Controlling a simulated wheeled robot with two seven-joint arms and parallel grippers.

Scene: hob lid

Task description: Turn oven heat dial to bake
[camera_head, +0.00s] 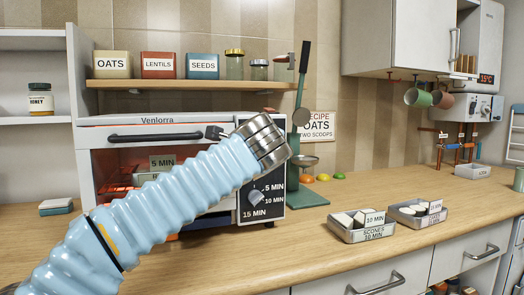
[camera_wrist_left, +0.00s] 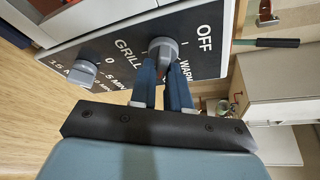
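The oven (camera_head: 155,122), a white box with a dark handle and black control panel, stands on the counter. In the left wrist view its heat dial (camera_wrist_left: 163,47) is a grey knob on the black panel, with OFF, WARM and GRILL readable around it. The blue fingers of my left gripper (camera_wrist_left: 163,68) stand on both sides of the dial's grip and appear closed on it. They hide part of the lettering, and I cannot tell where the dial points. In the head view my left arm covers this dial and the gripper. My right gripper is not in view.
The timer dial (camera_head: 255,196), marked in minutes, sits lower on the panel; the left wrist view shows it beside the heat dial (camera_wrist_left: 83,72). A green stand (camera_head: 302,196) is close to the oven's right. Two trays (camera_head: 375,236) (camera_head: 398,212) hold small pieces. A shelf (camera_head: 190,84) hangs above.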

